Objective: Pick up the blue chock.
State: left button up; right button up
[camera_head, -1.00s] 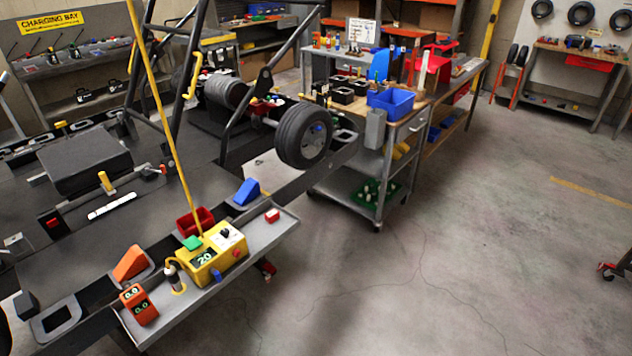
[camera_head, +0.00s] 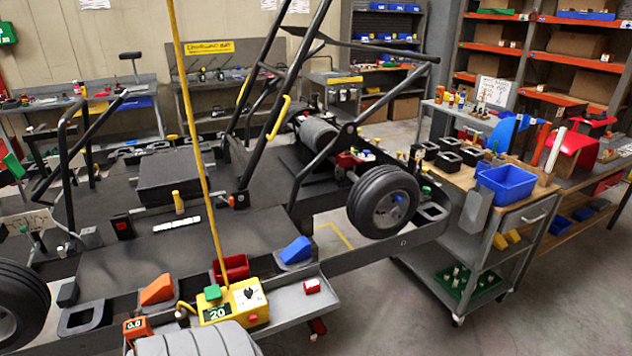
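The blue chock (camera_head: 296,249) is a blue wedge. It sits in a grey holder on the near side of the kart frame, just behind the grey side tray (camera_head: 292,298) and right of the red bin (camera_head: 232,267). Nothing touches it from above and its sloped face is in plain view. An orange wedge (camera_head: 158,289) sits in a similar holder farther left. Neither of my grippers is in view.
A yellow control box (camera_head: 235,306) with a tall yellow pole stands left of the chock. A small red and white block (camera_head: 312,286) is on the tray. A wheel (camera_head: 383,198) and a cart with a blue bin (camera_head: 506,182) are to the right. Clear floor lies at lower right.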

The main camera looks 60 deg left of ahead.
aim_at(300, 249)
jog(key=u, duration=0.6)
jog(key=i, duration=0.75)
jog(key=u, duration=0.75)
